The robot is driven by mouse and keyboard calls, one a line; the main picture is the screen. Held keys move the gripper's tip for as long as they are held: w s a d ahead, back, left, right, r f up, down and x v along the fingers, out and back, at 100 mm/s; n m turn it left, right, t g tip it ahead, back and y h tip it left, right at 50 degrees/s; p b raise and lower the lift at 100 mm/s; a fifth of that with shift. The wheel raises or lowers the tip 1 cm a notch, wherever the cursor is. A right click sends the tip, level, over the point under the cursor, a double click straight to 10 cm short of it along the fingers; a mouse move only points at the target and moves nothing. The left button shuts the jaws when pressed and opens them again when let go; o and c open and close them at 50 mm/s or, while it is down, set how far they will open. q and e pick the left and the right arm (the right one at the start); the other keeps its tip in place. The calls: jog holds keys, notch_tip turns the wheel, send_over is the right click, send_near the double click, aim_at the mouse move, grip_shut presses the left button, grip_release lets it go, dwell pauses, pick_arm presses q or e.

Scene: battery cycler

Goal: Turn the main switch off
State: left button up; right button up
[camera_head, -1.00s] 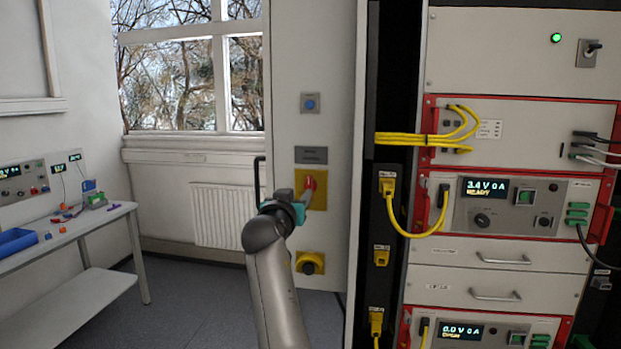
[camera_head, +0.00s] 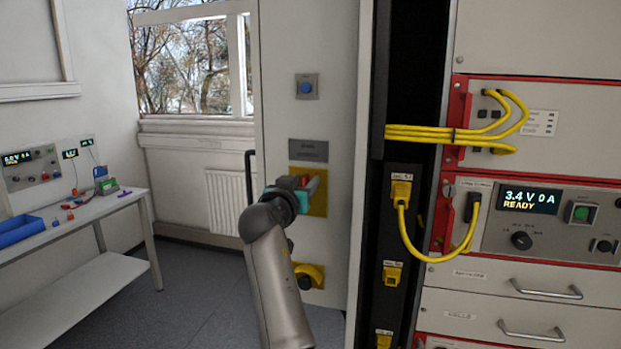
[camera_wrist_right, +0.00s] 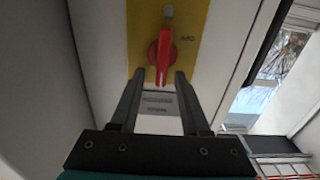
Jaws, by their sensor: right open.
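The main switch is a red rotary handle (camera_wrist_right: 162,55) on a yellow plate (camera_wrist_right: 143,22) in the right wrist view, lined up along the picture's height. The plate (camera_head: 319,195) also shows in the head view on the grey cabinet side, with the handle mostly hidden behind my gripper. My right gripper (camera_head: 305,187) is in front of the plate. In the right wrist view its open fingers (camera_wrist_right: 160,76) stand either side of the handle's near end. Whether they touch it, I cannot tell. My left gripper is out of view.
A blue button (camera_head: 305,87) and a dark label plate (camera_head: 308,150) are above the switch. A black bar handle (camera_head: 250,175) stands left of the switch. The rack with yellow cables (camera_head: 430,133) is at right, a bench (camera_head: 100,215) at left.

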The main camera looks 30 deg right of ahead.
jog(key=shift+w+d, duration=0.1)
jog(key=shift+w, duration=0.05)
jog(key=shift+c, duration=0.2)
grip_shut()
jog(key=shift+r, duration=0.1)
dwell(0.4)
